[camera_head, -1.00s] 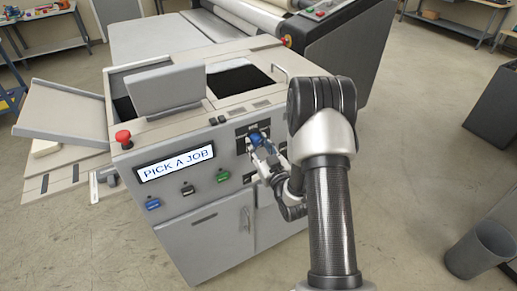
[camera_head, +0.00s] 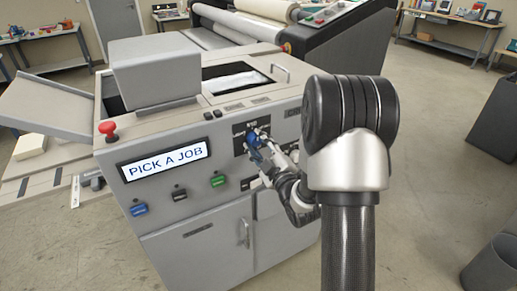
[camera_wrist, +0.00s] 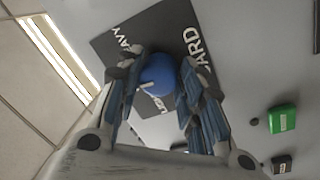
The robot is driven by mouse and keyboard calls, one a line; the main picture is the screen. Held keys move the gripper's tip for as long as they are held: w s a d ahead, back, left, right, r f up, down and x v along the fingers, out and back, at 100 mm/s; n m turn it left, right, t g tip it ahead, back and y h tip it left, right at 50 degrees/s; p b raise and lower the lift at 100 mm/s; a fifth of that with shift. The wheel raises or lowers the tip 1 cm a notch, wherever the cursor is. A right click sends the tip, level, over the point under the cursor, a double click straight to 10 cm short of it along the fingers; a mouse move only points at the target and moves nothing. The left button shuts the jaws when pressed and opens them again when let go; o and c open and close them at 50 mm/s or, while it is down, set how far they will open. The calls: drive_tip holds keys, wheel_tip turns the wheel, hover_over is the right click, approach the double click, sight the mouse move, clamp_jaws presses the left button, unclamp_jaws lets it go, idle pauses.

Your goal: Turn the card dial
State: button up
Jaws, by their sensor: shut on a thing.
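The card dial is a round blue knob (camera_wrist: 157,72) with a white pointer line, on a dark plate (camera_wrist: 112,45) lettered CARD and HEAVY, plus a third label partly hidden by the knob and fingers. In the wrist view the pointer aims down and left, between HEAVY and the third label. My gripper (camera_wrist: 158,85) is shut on the knob, one blue-padded finger on each side. In the head view my gripper (camera_head: 262,146) is at the dark plate on the machine's front (camera_head: 228,185); the knob is mostly hidden there.
The machine's display (camera_head: 163,161) reads PICK A JOB. Blue, black and green (camera_head: 218,180) buttons sit below it. A red mushroom button (camera_head: 107,129) stands on the left corner. A grey bin (camera_head: 492,268) is at lower right; floor between it and the machine is clear.

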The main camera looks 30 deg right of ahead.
drive_tip(key=shift+n, duration=0.7)
drive_tip(key=o, duration=1.1)
drive_tip(key=s, duration=0.7)
drive_tip(key=shift+s+a+f, duration=0.1)
drive_tip(key=shift+s+f, duration=0.1)
drive_tip(key=shift+f, duration=0.15)
drive_tip(key=shift+w+r, duration=0.1)
